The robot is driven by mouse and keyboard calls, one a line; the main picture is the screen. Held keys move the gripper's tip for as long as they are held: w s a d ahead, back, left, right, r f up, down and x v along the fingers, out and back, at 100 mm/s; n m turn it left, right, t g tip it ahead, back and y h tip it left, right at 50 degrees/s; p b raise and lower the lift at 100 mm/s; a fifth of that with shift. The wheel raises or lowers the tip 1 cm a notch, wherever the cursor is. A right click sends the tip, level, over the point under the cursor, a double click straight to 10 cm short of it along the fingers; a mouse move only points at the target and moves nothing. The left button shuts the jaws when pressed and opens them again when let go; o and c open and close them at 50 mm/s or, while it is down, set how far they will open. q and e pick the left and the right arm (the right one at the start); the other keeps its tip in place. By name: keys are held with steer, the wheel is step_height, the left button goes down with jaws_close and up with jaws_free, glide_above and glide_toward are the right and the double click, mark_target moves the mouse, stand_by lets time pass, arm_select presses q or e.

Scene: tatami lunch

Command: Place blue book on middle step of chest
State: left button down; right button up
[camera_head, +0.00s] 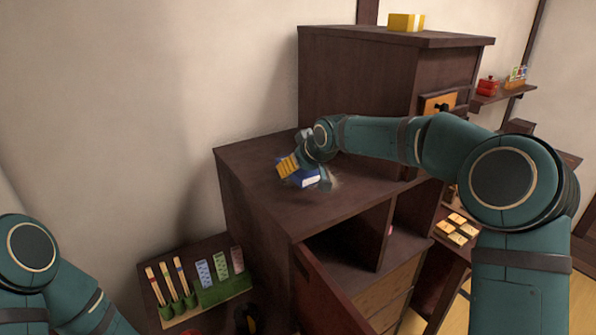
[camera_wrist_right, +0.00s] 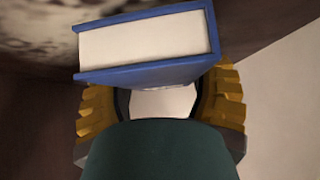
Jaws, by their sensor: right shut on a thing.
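The blue book (camera_head: 299,179) is at my right gripper (camera_head: 303,172), over the top of the middle step (camera_head: 262,163) of the dark brown chest. In the right wrist view the book (camera_wrist_right: 146,76) shows its blue cover and white page edges. It lies across the yellow ribbed fingers of my right gripper (camera_wrist_right: 160,100), which is shut on it. I cannot tell whether the book touches the step's surface. My left arm shows at the lower left of the head view; its gripper is out of view.
The tall step (camera_head: 395,38) of the chest rises behind, with a yellow box (camera_head: 406,22) on top. A low shelf (camera_head: 165,262) with sticks and patterned strips stands at left. An open door (camera_head: 327,295) hangs below the middle step. The step's left part is bare.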

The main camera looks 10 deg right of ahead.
steer(key=shift+f, duration=0.4)
steer(key=shift+f, duration=0.15)
steer(key=o, duration=1.3)
steer(key=shift+s+d+r, duration=0.1)
steer(key=shift+r, duration=0.25)
steer(key=v, duration=1.1)
steer(key=shift+s, duration=0.25)
